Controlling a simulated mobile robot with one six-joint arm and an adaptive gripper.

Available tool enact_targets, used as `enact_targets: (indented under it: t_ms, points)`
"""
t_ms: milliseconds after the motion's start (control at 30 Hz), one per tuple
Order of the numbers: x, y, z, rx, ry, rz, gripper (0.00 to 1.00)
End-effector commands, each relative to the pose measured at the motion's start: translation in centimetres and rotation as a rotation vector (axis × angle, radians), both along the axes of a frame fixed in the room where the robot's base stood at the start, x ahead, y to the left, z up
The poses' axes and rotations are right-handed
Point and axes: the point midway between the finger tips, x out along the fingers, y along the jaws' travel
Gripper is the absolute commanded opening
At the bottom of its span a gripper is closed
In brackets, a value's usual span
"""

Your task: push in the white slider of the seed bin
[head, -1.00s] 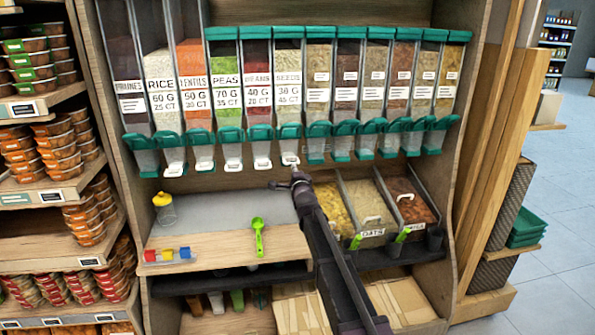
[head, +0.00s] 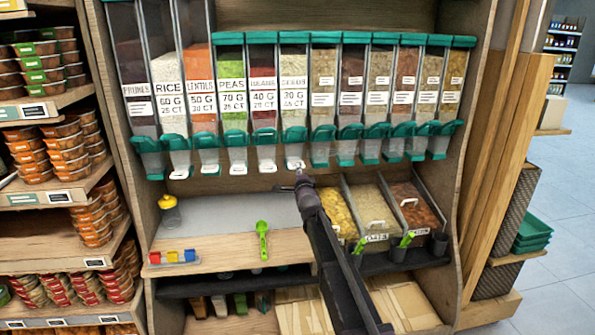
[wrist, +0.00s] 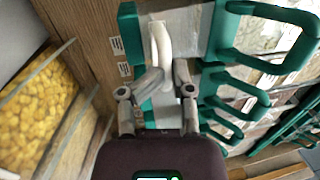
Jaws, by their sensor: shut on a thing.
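The seed bin (head: 294,95) is the sixth bin from the left in the upper row, labelled SEEDS, with a green lid and a green front flap. Its white slider (head: 295,164) sticks out at the bottom, under the flap. In the wrist view the slider (wrist: 160,42) shows as a white curved handle. My gripper (head: 298,178) is right below and in front of it. In the wrist view my gripper (wrist: 168,76) has its fingertips at the slider's near end, shut on it. The fingers hide part of the slider, and how far it sticks out is hard to tell.
Neighbouring bins with green handles (wrist: 262,35) stand close on both sides. Open bins of dry food (head: 335,208) lie below right. A shelf holds a green scoop (head: 262,240), a yellow-topped jar (head: 169,208) and small coloured blocks (head: 173,257).

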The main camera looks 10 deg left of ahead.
Motion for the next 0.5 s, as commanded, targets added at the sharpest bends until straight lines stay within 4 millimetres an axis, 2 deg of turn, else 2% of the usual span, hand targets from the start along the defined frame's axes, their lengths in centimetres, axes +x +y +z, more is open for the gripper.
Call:
enact_targets:
  t_ms: [67, 500]
  points:
    - [-1.1, -0.3, -0.7, -0.004, 0.008, 0.0, 0.0]
    - [-8.1, -2.6, -1.9, -0.004, 0.01, 0.001, 0.0]
